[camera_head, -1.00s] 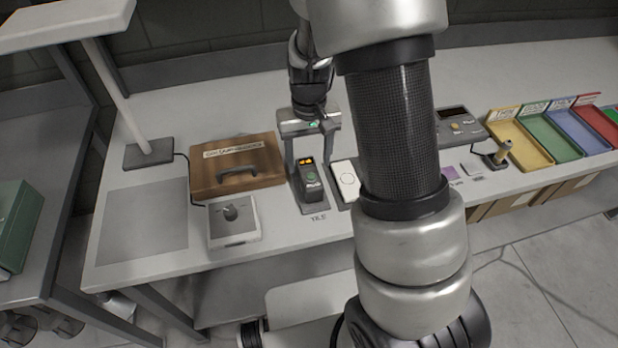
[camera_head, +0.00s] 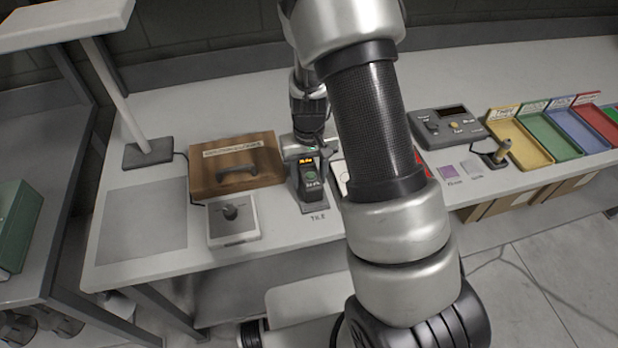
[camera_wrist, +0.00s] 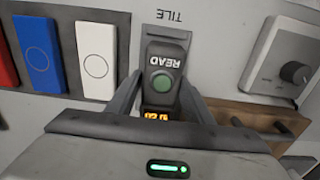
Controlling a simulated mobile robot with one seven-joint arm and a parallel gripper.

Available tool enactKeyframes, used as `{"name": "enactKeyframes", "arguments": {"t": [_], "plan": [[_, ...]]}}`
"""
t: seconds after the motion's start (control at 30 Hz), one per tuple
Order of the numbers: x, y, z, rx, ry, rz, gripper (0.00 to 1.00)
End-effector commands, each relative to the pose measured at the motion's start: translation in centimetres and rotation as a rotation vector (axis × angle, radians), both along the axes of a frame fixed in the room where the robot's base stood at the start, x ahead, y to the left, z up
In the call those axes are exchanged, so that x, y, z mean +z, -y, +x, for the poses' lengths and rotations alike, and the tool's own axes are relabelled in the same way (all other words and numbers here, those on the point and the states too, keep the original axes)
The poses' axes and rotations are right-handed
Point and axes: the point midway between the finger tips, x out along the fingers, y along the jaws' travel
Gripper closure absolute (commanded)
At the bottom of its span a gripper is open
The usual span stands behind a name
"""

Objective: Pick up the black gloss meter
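The black gloss meter (camera_head: 311,187) stands upright on a grey plate marked TILE, with a lit orange display and a green READ button. In the wrist view the gloss meter (camera_wrist: 166,68) is between my two fingers. My gripper (camera_head: 309,170) is lowered around it from above, one finger on each side. In the wrist view my gripper (camera_wrist: 163,90) looks open, its fingers beside the meter; contact is hard to judge. The meter's upper back part is hidden by the gripper body.
A brown wooden case (camera_head: 236,165) and a grey knob box (camera_head: 233,220) stand close on the left. White (camera_wrist: 96,62), blue (camera_wrist: 40,55) and red tiles lie close on the other side. A control box (camera_head: 449,125) and coloured trays (camera_head: 518,140) are at right.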

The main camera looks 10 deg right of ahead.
Motion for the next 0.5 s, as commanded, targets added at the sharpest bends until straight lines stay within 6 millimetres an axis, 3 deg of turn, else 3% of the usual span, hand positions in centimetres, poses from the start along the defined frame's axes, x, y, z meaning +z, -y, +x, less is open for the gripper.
{"name": "enactKeyframes", "arguments": {"t": [0.03,0.27,0.5], "plan": [[0.01,0.00,0.00,0.000,0.000,0.000,0.63],[0.09,0.00,0.06,0.000,0.001,0.000,1.00],[0.33,-0.01,0.09,0.000,0.002,0.000,1.00]]}}
